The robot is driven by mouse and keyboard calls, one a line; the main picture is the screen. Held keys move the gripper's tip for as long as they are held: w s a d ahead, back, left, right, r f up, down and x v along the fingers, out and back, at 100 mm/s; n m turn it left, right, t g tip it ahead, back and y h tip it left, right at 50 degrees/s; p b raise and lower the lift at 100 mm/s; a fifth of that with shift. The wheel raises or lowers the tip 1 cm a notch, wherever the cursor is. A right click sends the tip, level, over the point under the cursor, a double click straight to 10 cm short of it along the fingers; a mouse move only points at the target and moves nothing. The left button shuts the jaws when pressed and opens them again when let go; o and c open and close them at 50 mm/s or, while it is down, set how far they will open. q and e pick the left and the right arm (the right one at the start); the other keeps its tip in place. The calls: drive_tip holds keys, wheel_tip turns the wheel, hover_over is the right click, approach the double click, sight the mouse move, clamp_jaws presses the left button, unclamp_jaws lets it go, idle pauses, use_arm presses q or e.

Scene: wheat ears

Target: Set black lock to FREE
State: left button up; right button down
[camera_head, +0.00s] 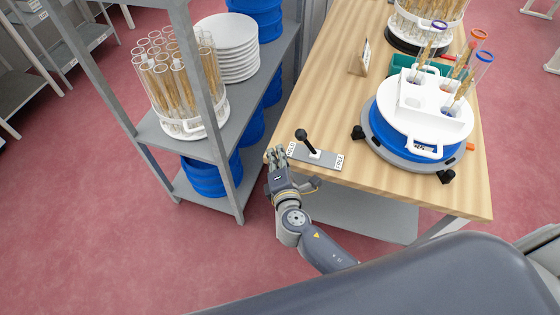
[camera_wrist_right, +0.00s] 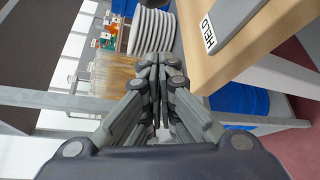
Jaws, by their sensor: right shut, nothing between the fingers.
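The black lock is a lever with a round black knob (camera_head: 301,135) on a grey plate (camera_head: 326,160) at the table's near left edge. The plate is marked HELD at its left end and FREE at its right end. The lever leans left, towards HELD. My right gripper (camera_head: 276,156) is shut and empty, just left of the plate's HELD end, at the table corner. The right wrist view shows its closed fingers (camera_wrist_right: 160,65) beside the table edge, with the HELD end of the plate (camera_wrist_right: 228,22) at upper right. My left gripper is not in view.
A blue and grey round stand (camera_head: 375,140) with a white tube holder (camera_head: 430,105) sits right of the lock on the wooden table (camera_head: 455,195). A grey shelf (camera_head: 165,145) at left holds a tube rack and white plates (camera_head: 228,45). A small sign (camera_head: 359,58) stands farther back.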

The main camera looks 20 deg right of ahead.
sight(307, 142)
drive_tip(key=x, duration=0.3)
drive_tip(key=shift+w, duration=0.3)
drive_tip(key=d+p, duration=0.1)
drive_tip(key=s+d+r+p, duration=0.1)
drive_tip(key=shift+d+r, duration=0.1)
drive_tip(key=shift+d, duration=0.25)
drive_tip(key=shift+s+d+r+p, duration=0.15)
drive_tip(key=shift+d+p, duration=0.15)
drive_tip(key=shift+d, duration=0.15)
drive_tip(key=shift+a, duration=0.1)
